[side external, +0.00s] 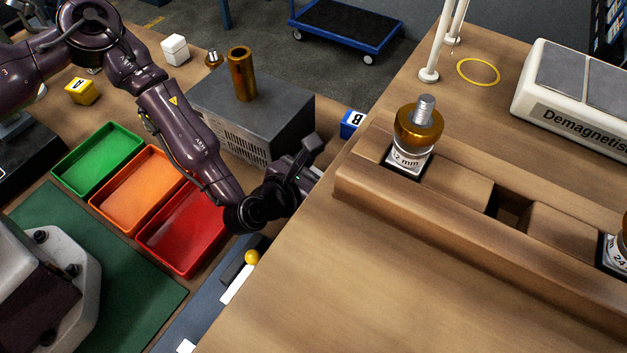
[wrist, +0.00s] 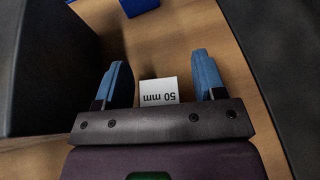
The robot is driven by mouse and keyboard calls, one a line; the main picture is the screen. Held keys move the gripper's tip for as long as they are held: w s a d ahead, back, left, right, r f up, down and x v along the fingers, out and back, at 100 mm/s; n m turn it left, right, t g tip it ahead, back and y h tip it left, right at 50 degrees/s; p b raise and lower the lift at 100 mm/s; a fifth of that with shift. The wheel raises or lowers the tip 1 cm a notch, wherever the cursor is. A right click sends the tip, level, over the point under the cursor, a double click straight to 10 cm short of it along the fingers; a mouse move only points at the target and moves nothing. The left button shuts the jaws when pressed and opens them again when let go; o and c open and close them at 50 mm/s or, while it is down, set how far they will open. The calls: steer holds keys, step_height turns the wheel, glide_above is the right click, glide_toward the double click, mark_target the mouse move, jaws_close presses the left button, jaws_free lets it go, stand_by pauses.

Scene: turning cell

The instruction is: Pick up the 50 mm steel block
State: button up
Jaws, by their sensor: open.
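The block marked "50 mm" shows in the wrist view as a white label face (wrist: 158,91), upside down in the picture. It lies between my gripper's two blue fingers (wrist: 161,64), with a visible gap on each side. The gripper is open and holds nothing. The block's lower part is hidden behind the gripper's dark crossbar. In the side external view my gripper (side external: 308,160) is low, beside the grey vented box and near the raised bench's edge. I cannot make out the 50 mm block there.
The grey vented box (side external: 250,115) stands close to my gripper, with a brass cylinder (side external: 242,74) on top. A blue block marked B (side external: 352,123) is just beyond. The wooden rack (side external: 450,205) is to the right. Green, orange and red trays (side external: 182,228) lie left.

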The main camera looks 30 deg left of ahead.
jaws_close()
steer(key=shift+r, duration=0.1)
